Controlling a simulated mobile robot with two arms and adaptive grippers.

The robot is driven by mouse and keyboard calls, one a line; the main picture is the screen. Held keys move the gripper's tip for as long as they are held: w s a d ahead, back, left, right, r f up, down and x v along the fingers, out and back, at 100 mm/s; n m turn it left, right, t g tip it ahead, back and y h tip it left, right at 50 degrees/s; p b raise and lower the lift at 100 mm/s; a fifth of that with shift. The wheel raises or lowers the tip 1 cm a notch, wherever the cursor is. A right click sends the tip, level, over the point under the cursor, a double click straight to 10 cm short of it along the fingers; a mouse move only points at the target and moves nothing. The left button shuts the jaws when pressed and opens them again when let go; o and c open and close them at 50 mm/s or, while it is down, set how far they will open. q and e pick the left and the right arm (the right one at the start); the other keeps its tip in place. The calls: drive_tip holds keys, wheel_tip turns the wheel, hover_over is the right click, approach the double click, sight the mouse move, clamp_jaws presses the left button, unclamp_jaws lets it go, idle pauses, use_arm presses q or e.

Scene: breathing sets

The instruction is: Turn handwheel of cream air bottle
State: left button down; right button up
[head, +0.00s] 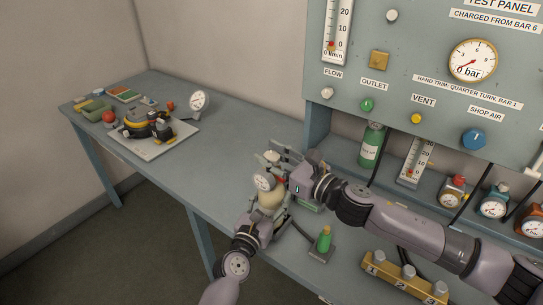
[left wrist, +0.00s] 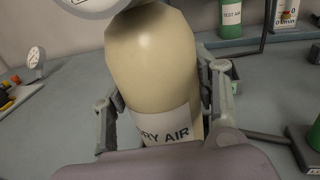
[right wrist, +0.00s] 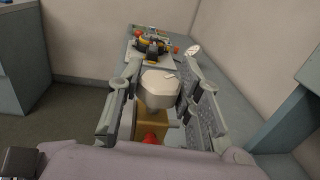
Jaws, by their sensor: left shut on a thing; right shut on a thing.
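The cream air bottle (head: 272,199) stands near the front of the bench, with a round gauge (head: 263,182) on its valve. It fills the left wrist view (left wrist: 155,60), and its label there reads partly "RY AIR". My left gripper (head: 268,211) is shut on the bottle's body, one finger on each side. My right gripper (head: 277,162) reaches over the bottle's top from the right. In the right wrist view its fingers (right wrist: 161,98) are shut on the pale handwheel (right wrist: 160,88). The brass valve body (right wrist: 152,130) and a red part show below the wheel.
A green-topped part (head: 324,240) on a small base and a yellow numbered block (head: 402,278) stand right of the bottle. The grey test panel (head: 430,60) rises behind. A white board (head: 155,140) with a breathing set lies at left. Bench between is clear.

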drive_tip(key=shift+w+d+n+g+y, duration=0.1)
drive_tip(key=shift+n+g+y, duration=0.9)
drive_tip(key=shift+g, duration=0.45)
drive_tip(key=shift+w+n+g+y, duration=0.1)
drive_tip(key=shift+n+g+y, duration=0.7)
drive_tip(key=shift+n+g, duration=0.55)
drive_tip(key=shift+s, duration=0.1)
drive_tip(key=o, duration=1.2)
drive_tip(key=shift+s, duration=0.1)
drive_tip(key=v, duration=1.2)
